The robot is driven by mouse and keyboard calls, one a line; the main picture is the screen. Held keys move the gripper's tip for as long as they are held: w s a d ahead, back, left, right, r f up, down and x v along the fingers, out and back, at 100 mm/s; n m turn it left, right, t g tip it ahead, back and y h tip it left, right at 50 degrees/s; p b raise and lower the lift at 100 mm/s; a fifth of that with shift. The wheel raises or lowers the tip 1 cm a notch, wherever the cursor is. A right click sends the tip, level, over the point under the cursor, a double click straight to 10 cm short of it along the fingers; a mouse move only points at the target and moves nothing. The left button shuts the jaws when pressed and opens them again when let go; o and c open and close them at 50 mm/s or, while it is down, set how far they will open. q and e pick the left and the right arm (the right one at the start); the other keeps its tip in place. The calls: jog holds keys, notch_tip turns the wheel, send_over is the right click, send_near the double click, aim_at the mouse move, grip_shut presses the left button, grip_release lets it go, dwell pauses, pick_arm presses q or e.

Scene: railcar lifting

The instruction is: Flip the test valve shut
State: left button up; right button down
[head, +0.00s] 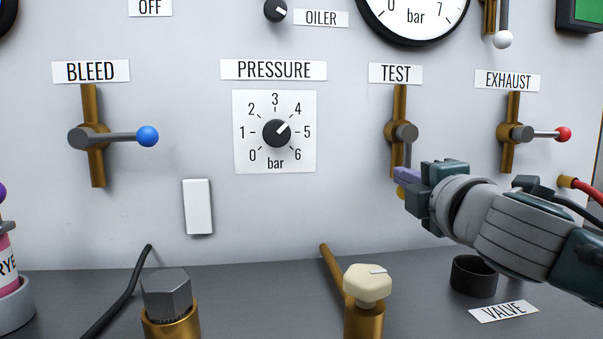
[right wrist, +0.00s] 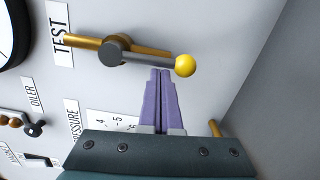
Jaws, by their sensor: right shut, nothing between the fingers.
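The test valve (head: 404,132) is on the panel under the TEST label, on a vertical brass pipe. Its grey lever (right wrist: 148,58) points down, nearly along the pipe, and ends in a yellow ball (right wrist: 185,65). In the head view the ball is mostly hidden behind my right gripper (head: 402,180). That gripper is shut and empty. In the right wrist view its purple fingertips (right wrist: 161,73) are together beside the lever, close to the ball. I cannot tell whether they touch it. My left gripper is not in view.
The exhaust valve (head: 520,133), with a red-ball lever, is right of the test valve. The pressure dial (head: 276,133) and blue-ball bleed valve (head: 95,138) are to the left. A cream-knobbed brass fitting (head: 367,283) and black cup (head: 473,276) stand below on the ledge.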

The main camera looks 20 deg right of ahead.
jog(key=shift+d+n, duration=0.2)
jog(key=shift+n, duration=0.2)
jog(key=s+d+r+n+p, duration=0.1)
jog(key=d+r+n+p, duration=0.1)
jog(key=n, duration=0.6)
jog(key=d+r+n+p, duration=0.2)
jog(key=d+n+p, duration=0.3)
jog(key=n, duration=0.3)
jog(key=shift+s+r+n+t+y+p, duration=0.2)
jog(key=shift+s+n+t+y+p, duration=0.1)
jog(key=shift+s+n+p, duration=0.1)
dwell(0.4)
